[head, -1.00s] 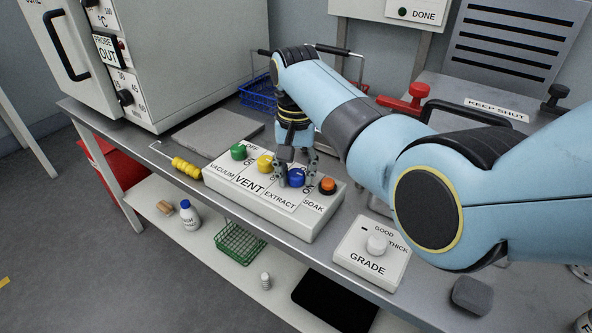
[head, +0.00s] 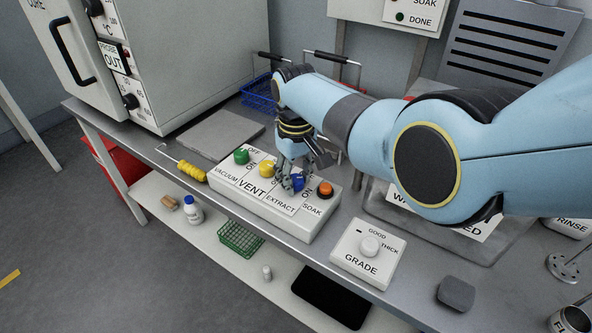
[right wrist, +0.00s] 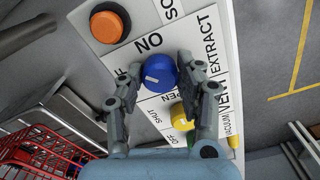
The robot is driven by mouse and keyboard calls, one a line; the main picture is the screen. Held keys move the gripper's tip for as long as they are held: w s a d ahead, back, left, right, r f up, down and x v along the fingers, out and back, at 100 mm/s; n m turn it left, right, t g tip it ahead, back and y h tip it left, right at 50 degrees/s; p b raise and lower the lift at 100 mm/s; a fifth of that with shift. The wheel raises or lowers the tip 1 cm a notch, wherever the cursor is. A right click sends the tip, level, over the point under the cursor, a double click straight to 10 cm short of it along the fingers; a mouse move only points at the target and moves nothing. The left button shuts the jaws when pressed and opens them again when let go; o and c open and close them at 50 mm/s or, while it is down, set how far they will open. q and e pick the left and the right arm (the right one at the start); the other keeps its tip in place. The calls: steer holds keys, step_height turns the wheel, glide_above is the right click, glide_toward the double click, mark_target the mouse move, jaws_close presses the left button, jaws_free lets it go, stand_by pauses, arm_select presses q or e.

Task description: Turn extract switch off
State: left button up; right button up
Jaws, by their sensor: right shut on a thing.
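The extract switch is a blue knob (head: 298,183) on the white switch box (head: 262,215), above the EXTRACT label. In the right wrist view the blue knob (right wrist: 159,72) shows a short white mark on its face, with ON and OFF lettering beside it. My right gripper (head: 291,184) is down over this knob. In the right wrist view its fingers (right wrist: 162,84) stand on both sides of the knob and are shut on it. The fingers partly hide the lettering, so the exact setting is hard to tell. My left gripper is not in view.
The orange SOAK knob (head: 325,189) is close on the right, and the yellow VENT knob (head: 267,169) and green VACUUM knob (head: 241,156) are on the left. The GRADE box (head: 366,253) stands to the right. A yellow-handled tool (head: 191,171) lies left of the switch box.

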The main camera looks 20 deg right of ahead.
mark_target(295, 178)
steer(key=n+p, duration=0.1)
steer(key=n, duration=0.3)
steer(key=shift+r+n, duration=0.1)
steer(key=shift+n, duration=0.2)
steer(key=shift+w+n+p, duration=0.1)
steer(key=shift+n+p, duration=0.5)
steer(key=shift+n, duration=1.9)
steer(key=o, duration=1.1)
steer(key=shift+a, duration=0.1)
steer(key=shift+o, duration=0.2)
step_height(295, 178, up, 12)
